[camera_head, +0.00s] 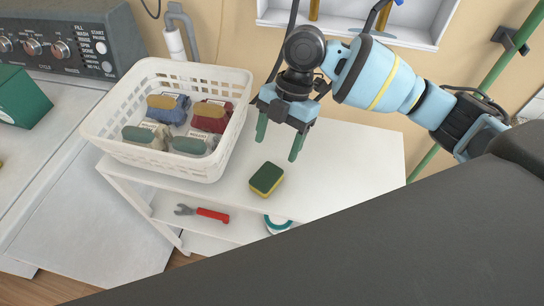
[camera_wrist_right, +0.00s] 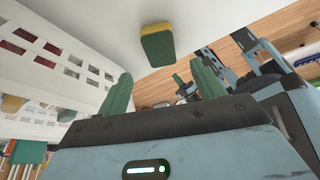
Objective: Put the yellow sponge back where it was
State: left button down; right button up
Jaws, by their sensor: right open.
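The yellow sponge (camera_head: 266,179) lies flat on the white shelf top, its dark green side up and its yellow side showing at the edge. It also shows in the right wrist view (camera_wrist_right: 158,48), beyond the fingertips. My right gripper (camera_head: 277,150) is open and empty above the shelf, just behind the sponge and apart from it. Its two green fingers also show in the right wrist view (camera_wrist_right: 161,70). My left gripper is not in the head view; blue-grey parts at the right of the wrist view may belong to my left arm, jaws unclear.
A white basket (camera_head: 225,163) stands left of the sponge, holding several bundled items. The white shelf top (camera_head: 345,165) is clear to the right. Red-handled pliers or a wrench (camera_head: 212,214) and a teal-and-white roll (camera_head: 278,224) lie on the level below. A washing machine stands at the left.

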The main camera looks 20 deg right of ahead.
jog(key=shift+v, duration=1.4)
jog(key=shift+f, duration=0.1)
